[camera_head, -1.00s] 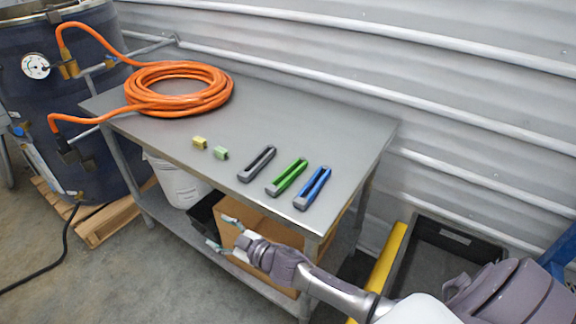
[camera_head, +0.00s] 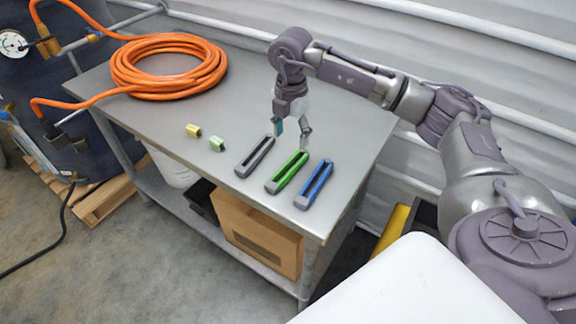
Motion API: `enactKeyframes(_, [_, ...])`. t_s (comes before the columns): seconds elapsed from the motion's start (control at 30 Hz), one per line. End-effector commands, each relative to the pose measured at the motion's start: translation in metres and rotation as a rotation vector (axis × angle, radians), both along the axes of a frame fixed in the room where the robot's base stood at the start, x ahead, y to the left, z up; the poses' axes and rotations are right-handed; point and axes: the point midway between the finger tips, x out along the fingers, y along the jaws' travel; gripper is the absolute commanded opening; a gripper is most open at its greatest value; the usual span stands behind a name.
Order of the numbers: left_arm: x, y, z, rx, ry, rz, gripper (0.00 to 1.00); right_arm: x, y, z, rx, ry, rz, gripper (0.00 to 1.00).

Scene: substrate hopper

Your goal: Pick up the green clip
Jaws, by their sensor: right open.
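The green clip (camera_head: 287,173) lies on the metal table (camera_head: 243,100), between a grey clip (camera_head: 254,157) on its left and a blue clip (camera_head: 314,185) on its right. All three are long and slotted and lie slanted, side by side. My right gripper (camera_head: 291,146) points down over the far ends of the grey and green clips. Its fingers are apart and hold nothing. I cannot tell how high the fingertips are above the table. My left gripper is not in view.
An orange hose coil (camera_head: 168,68) lies at the table's back left. A small yellow block (camera_head: 193,130) and a light green block (camera_head: 216,144) sit left of the clips. A cardboard box (camera_head: 252,232) is on the shelf below. A ribbed wall (camera_head: 450,60) stands behind.

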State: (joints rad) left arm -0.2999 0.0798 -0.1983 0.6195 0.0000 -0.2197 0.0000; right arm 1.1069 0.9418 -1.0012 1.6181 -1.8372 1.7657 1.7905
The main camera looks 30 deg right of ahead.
Motion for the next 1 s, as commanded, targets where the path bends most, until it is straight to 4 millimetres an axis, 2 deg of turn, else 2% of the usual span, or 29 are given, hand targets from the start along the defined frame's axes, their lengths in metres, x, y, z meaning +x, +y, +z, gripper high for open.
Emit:
enactKeyframes(0.1, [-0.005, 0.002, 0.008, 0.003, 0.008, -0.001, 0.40, -0.001, 0.000, -0.024, 0.001, 0.006, 0.001, 0.64])
enactKeyframes(0.23, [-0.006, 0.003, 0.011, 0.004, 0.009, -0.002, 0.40, 0.000, 0.001, -0.046, 0.003, 0.003, 0.002, 0.64])
enactKeyframes(0.43, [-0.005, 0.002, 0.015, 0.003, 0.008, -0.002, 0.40, 0.000, 0.002, -0.061, 0.005, 0.001, 0.003, 0.64])
enactKeyframes(0.53, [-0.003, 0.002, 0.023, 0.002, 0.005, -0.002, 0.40, 0.000, 0.004, -0.069, 0.004, 0.003, 0.003, 0.64])
enactKeyframes(0.67, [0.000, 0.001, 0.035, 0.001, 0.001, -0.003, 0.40, 0.001, 0.008, -0.089, 0.005, 0.003, 0.004, 0.64])
enactKeyframes(0.8, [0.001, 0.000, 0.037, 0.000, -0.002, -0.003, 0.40, 0.002, 0.007, -0.107, 0.006, 0.002, 0.003, 0.64])
enactKeyframes(1.0, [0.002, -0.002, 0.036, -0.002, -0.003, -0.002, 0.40, 0.002, 0.007, -0.112, 0.006, -0.002, 0.004, 0.64])
